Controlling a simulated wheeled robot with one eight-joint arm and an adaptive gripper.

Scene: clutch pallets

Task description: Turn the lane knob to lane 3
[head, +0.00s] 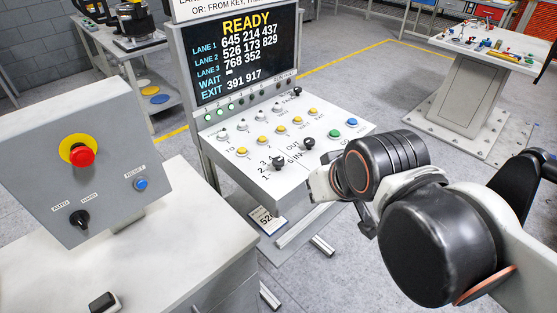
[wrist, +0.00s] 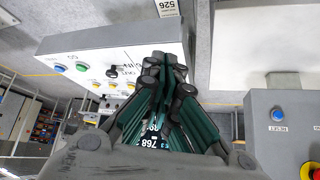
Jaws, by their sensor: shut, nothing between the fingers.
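The lane knob (head: 278,162) is a small black knob on the sloping console (head: 237,167), beside the printed numbers 3, 2 and 1. Its pointer is too small to read. A second black knob (head: 309,143), by the OUT and IN labels, sits to its right and also shows in the wrist view (wrist: 112,73). My gripper (wrist: 166,62) is shut and empty, with its dark, green-padded fingers together in front of the console. In the wrist view the fingers hide part of the console, and I cannot make out the lane knob there. In the head view my fingers are not clearly visible.
A display (head: 238,57) reading READY stands behind the console. Yellow, white, green and blue buttons surround the knobs. A grey control box (head: 110,200) with a red emergency button (head: 81,156) stands at left.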

